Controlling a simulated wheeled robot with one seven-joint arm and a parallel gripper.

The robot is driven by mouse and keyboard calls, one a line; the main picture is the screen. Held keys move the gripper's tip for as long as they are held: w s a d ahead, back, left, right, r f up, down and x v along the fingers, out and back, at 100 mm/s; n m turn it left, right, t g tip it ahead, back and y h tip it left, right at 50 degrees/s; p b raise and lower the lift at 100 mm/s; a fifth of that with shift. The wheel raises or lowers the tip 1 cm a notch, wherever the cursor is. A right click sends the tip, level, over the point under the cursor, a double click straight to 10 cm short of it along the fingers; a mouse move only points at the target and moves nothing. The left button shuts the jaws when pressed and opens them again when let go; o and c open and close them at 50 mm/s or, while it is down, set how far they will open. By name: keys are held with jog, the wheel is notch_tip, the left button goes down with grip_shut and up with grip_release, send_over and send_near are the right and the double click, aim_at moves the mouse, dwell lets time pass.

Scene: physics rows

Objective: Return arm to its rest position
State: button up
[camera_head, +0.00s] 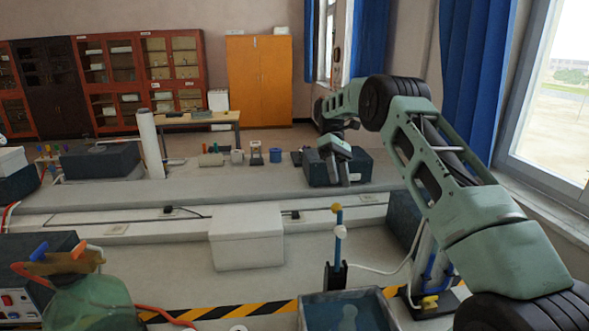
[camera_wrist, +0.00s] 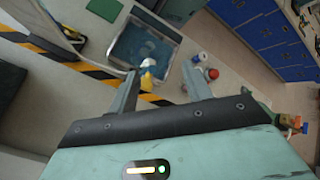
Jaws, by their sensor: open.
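My green arm (camera_head: 455,195) rises from the lower right of the head view, bends at a high elbow and reaches out over the bench. My gripper (camera_head: 347,178) hangs at its end, in front of a dark box on the far bench section. In the wrist view my gripper (camera_wrist: 163,88) shows two grey fingers spread wide apart. Nothing is held between them. A yellow-and-white tip (camera_wrist: 147,77) shows in the gap, but I cannot tell its distance from the fingers.
A blue post with a yellow top (camera_head: 337,235) stands beside a sink (camera_head: 309,312), which also shows in the wrist view (camera_wrist: 112,52). A white box (camera_head: 246,238) sits mid-bench. A dark box (camera_head: 365,166) is behind my gripper. A window (camera_head: 548,110) is at right.

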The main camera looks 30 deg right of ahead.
jog(key=s+a+f+n+t+h+b, duration=0.1)
jog(key=s+a+t+b, duration=0.2)
jog(key=a, duration=1)
jog(key=s+a+f+n+h+b, duration=0.1)
jog(key=s+a+h+b, duration=0.3)
jog(key=a, duration=0.9)
jog(key=s+a+f+t+y+b, duration=0.1)
jog(key=s+a+f+t, duration=0.1)
jog(key=s+a, duration=0.35)
jog(key=s+a+f+t+y+b, duration=0.1)
jog(key=s+a+f, duration=0.15)
jog(key=s, duration=0.65)
jog(key=s+f+n+t+b, duration=0.1)
jog(key=s+f, duration=0.3)
jog(key=s, duration=0.8)
jog(key=shift+a+f+t+b, duration=0.2)
jog(key=shift+f+t+b, duration=0.15)
jog(key=shift+t+b, duration=0.4)
